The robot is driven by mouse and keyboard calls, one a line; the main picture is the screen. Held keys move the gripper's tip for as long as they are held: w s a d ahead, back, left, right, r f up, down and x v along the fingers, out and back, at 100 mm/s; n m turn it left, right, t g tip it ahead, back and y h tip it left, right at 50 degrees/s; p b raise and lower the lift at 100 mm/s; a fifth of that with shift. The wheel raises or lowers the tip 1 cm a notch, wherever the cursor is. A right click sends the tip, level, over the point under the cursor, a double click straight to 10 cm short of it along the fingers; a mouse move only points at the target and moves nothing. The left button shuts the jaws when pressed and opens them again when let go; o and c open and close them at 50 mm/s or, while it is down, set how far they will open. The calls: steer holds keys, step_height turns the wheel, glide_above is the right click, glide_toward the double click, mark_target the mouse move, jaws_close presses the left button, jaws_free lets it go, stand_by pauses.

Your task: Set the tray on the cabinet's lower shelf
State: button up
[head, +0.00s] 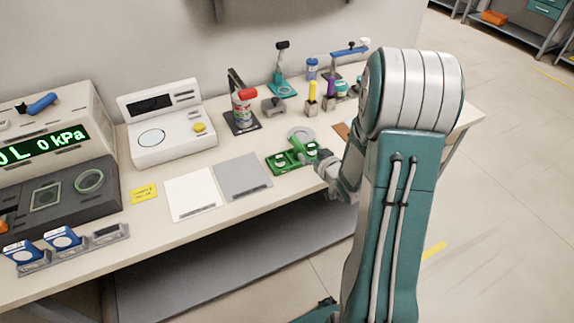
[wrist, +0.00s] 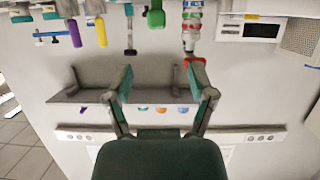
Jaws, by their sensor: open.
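A small green tray (head: 284,168) with round green-and-white items in it lies on the workbench, near its front edge, in the head view. My gripper (head: 325,158) is just right of the tray, at the end of my bent arm; its fingertips are hard to make out there. In the wrist view my gripper (wrist: 160,78) has its two fingers spread, with no object between them. That view is upside down, and a green shape (wrist: 155,15) shows at its top; I cannot tell if it is part of the tray. I cannot identify the cabinet's lower shelf for certain.
A white scale (head: 165,130), a bottle stand (head: 241,122) and several tools stand along the back of the workbench (head: 150,225). White and grey sheets lie left of the tray. A grey shelf (head: 230,265) runs under the bench. Racks (head: 525,25) stand far right across open floor.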

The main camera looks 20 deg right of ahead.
mark_target(298, 144)
steer(key=w+f, duration=0.1)
steer(key=w+d, duration=0.1)
steer(key=w, duration=0.1)
steer(key=w+f, duration=0.1)
steer(key=shift+w+d+f, duration=0.25)
steer(key=shift+d+f, duration=0.05)
steer(key=shift+w+a, duration=0.2)
steer(key=shift+a, duration=0.1)
steer(key=w, duration=0.1)
steer(key=w+a, duration=0.1)
steer(key=w, duration=0.1)
steer(key=w+f, duration=0.1)
steer(key=shift+w+a, duration=0.15)
steer(key=shift+a, duration=0.05)
steer(key=shift+w+d+f, duration=0.15)
steer(key=shift+w+d, duration=0.1)
steer(key=shift+w, duration=0.05)
steer(key=shift+d, duration=0.3)
steer(key=shift+a, duration=0.35)
jaws_close()
steer(key=shift+a, duration=0.1)
